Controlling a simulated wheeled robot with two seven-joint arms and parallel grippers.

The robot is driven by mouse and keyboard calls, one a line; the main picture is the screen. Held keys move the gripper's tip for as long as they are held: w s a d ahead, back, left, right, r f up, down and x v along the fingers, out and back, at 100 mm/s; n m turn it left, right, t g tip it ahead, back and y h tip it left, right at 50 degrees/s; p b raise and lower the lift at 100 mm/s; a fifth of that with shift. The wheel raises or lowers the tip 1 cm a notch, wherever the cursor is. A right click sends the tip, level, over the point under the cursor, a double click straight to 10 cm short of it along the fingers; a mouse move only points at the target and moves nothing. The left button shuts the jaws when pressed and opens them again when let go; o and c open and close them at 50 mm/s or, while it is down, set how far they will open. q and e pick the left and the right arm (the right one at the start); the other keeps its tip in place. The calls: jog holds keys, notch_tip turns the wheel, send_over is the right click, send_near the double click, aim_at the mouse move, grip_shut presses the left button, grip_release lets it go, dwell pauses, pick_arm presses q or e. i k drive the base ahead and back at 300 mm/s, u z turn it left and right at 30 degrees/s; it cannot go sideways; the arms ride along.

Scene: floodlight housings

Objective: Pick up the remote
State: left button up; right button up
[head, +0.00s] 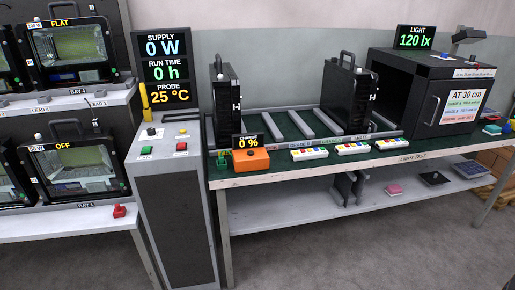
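No object is plainly marked as the remote. Three small white slabs with coloured buttons, which look like remotes, lie in a row along the front edge of the workbench (290,177). They are the left slab (309,153), the middle slab (353,148) and the right slab (391,143). They lie flat and apart from one another. Neither of my grippers shows in the head view.
An orange box (250,161) with a 0 % display sits left of the slabs. Two black floodlight housings (345,95) stand upright behind them in a slotted rack. A black test box (430,90) stands at right. A grey control pedestal (175,210) adjoins the bench's left end.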

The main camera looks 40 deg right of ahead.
aim_at(341, 150)
jog(key=u, duration=0.5)
jog(key=i, duration=0.4)
jog(key=z, duration=2.3)
